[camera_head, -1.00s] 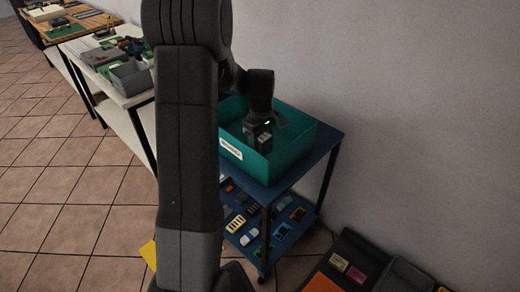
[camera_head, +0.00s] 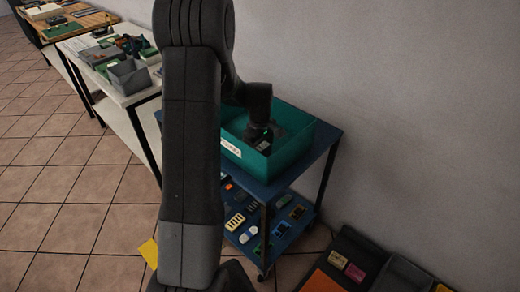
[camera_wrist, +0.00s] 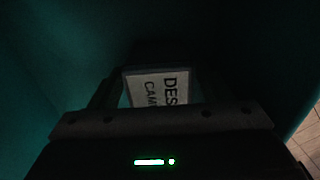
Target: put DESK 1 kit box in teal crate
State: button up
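The teal crate (camera_head: 292,158) stands on the blue cart top in the head view. Its teal wall also fills the left of the dark wrist view (camera_wrist: 45,75). My gripper (camera_head: 260,146) is lowered inside the crate, its fingertips hidden by the crate and arm in the head view. In the wrist view my gripper (camera_wrist: 160,92) has a finger on either side of a dark kit box with a white label (camera_wrist: 160,88) reading "DES" and "CAM"; the rest of the label is cut off. The fingers appear shut on this box. Whether the box touches the crate floor cannot be seen.
The blue cart (camera_head: 327,150) has a lower shelf with several small parts. Left is a white table (camera_head: 110,90) with a grey bin (camera_head: 130,76). Dark trays (camera_head: 350,240) lie at bottom right. The wall is close behind the crate.

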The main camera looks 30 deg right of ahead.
notch_tip(320, 180, up, 12)
jog(key=shift+r, duration=0.2)
dwell(0.4)
jog(key=shift+c, duration=0.4)
